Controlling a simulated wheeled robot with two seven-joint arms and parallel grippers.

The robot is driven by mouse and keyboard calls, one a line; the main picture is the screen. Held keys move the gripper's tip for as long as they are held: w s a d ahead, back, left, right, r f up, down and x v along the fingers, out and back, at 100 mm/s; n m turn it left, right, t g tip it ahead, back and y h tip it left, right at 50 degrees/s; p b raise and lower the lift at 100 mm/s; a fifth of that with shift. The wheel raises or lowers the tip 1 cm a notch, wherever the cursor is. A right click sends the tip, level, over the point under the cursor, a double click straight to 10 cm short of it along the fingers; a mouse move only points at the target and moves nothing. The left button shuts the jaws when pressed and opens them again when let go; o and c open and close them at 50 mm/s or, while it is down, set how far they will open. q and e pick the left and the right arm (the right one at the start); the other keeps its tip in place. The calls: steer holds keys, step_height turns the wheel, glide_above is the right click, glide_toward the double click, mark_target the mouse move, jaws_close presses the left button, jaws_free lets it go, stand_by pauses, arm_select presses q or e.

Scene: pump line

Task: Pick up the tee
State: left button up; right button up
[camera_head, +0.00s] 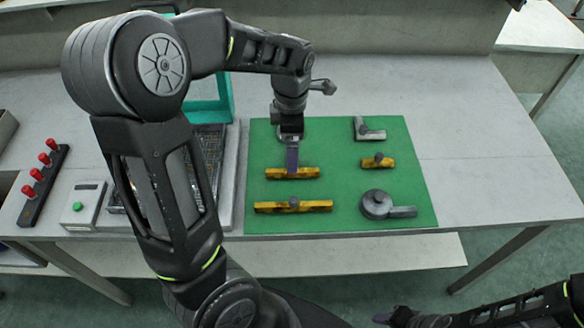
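Two long yellow-and-black bars lie on the green mat (342,185), one behind the other. The rear bar (308,173) is under my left gripper (292,160), whose fingers hang down at its middle. I cannot tell whether they touch or grip it. The front bar (318,207) has a grey round stub on its middle. A shorter yellow bar (386,163) with a dark stub lies to the right. A grey angled pipe piece (372,134) lies behind it. I cannot tell for certain which piece is the tee. My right gripper (383,318) is low at the bottom edge, away from the mat.
A grey round pump body (376,204) with a side outlet is at the mat's front right. Left of the mat are a tray (228,200), a box with a green button (84,206) and a rack with red knobs (42,184). The table right of the mat is clear.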

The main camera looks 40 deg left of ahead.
arm_select(q)
steer(key=shift+f, duration=0.1)
step_height(320, 180, down, 5)
steer(key=shift+p, duration=0.3)
steer(key=shift+c, duration=0.5)
jaws_close()
stand_by(0.9)
steer(key=shift+w, duration=0.1)
step_height(320, 180, up, 10)
stand_by(0.5)
stand_by(0.5)
